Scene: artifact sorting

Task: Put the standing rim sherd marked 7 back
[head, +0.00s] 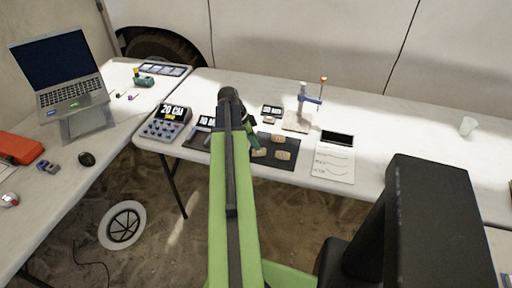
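Several tan sherds lie on a dark mat (292,141) in the middle of the far table. One sherd (283,155) is at the mat's front right, one (278,139) behind it, and one (259,152) to the left. They are too small for me to read any mark, so I cannot tell which is the rim sherd marked 7. My gripper (254,143) is low over the mat, close to the left sherd. My arm hides part of the mat, and I cannot make out the fingers or whether they touch a sherd.
A white cup (468,125) is far right. A laptop (62,75) stands on the left table.

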